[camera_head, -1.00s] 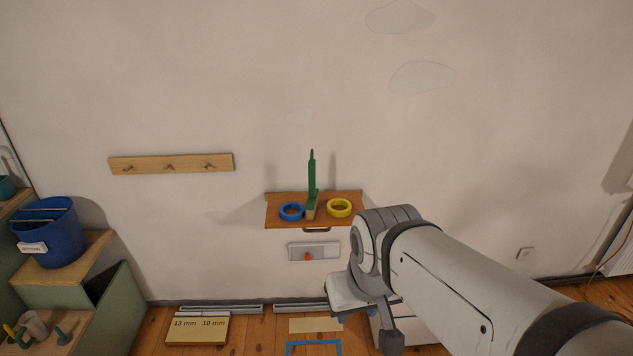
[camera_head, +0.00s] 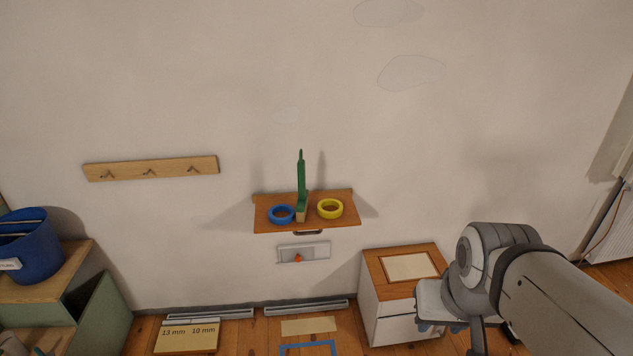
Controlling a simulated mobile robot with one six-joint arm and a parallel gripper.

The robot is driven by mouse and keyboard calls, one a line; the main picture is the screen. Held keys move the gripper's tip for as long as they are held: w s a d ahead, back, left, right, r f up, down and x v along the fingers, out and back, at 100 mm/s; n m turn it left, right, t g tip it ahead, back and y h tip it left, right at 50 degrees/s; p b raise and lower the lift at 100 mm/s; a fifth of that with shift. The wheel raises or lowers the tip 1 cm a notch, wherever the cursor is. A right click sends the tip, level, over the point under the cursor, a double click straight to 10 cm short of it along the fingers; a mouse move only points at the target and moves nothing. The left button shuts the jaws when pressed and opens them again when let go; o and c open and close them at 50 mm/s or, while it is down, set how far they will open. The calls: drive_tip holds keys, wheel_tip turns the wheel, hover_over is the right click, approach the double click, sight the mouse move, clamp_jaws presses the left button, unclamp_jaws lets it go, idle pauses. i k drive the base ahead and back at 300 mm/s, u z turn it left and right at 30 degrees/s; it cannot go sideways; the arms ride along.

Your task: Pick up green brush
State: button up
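The green brush (camera_head: 301,182) stands upright on a small wooden wall shelf (camera_head: 340,221), its handle pointing up and its pale bristles at the shelf. It sits between a blue tape roll (camera_head: 281,214) and a yellow tape roll (camera_head: 330,208). My arm reaches in from the lower right. My gripper (camera_head: 445,325) is at the lower right, well apart from the brush, below and to the right of the shelf. Its fingers are small and partly cut off, so I cannot tell whether they are open or shut.
A white cabinet with a wooden top (camera_head: 402,265) stands beside my gripper. A hook rail (camera_head: 150,169) is on the wall to the left. A blue bucket (camera_head: 32,250) stands on a stepped unit at far left.

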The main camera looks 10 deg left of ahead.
sight(302, 206)
drive_tip(key=u, duration=0.05)
drive_tip(key=i, duration=1.5)
drive_tip(key=z, duration=0.05)
